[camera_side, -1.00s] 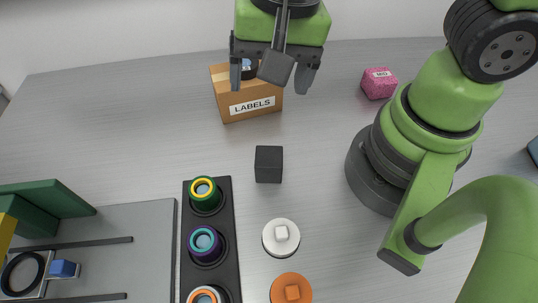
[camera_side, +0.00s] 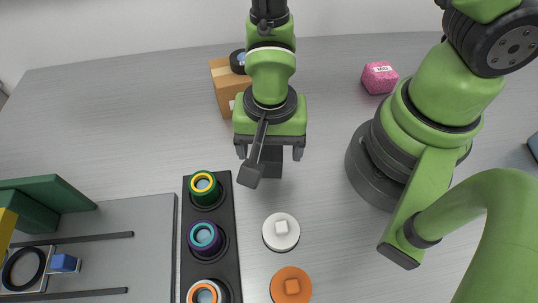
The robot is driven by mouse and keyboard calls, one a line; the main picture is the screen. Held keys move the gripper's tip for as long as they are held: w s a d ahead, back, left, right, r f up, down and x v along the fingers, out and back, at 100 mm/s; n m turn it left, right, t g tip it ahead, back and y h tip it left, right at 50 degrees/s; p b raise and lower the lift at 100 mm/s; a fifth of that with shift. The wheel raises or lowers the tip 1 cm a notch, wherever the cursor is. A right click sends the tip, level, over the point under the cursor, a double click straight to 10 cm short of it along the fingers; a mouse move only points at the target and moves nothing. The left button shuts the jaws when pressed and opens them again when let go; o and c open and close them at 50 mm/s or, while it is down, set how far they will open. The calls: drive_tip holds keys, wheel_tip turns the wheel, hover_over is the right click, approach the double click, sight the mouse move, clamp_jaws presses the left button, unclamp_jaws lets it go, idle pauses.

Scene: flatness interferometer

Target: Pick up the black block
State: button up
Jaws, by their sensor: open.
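The black block (camera_side: 272,168) stands on the grey table right of the top of the dark rack. My gripper (camera_side: 270,156) is over it in the side view, with one finger on each side of the block. The jaws are open. My gripper and its dark hanging bracket hide much of the block. I cannot tell how far the fingertips are above the table.
A dark rack (camera_side: 230,238) with several ringed cylinders stands at the lower left of the block. A white disc (camera_side: 270,241) and an orange disc (camera_side: 277,290) lie below. A cardboard box (camera_side: 221,92) is behind my gripper, and a pink block (camera_side: 379,77) is at the right.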

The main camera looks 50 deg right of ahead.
sight(269, 151)
drive_tip(key=shift+w+f, duration=0.1)
drive_tip(key=shift+f, duration=1.85)
drive_tip(key=c, duration=1.2)
drive_tip(key=shift+r, duration=0.15)
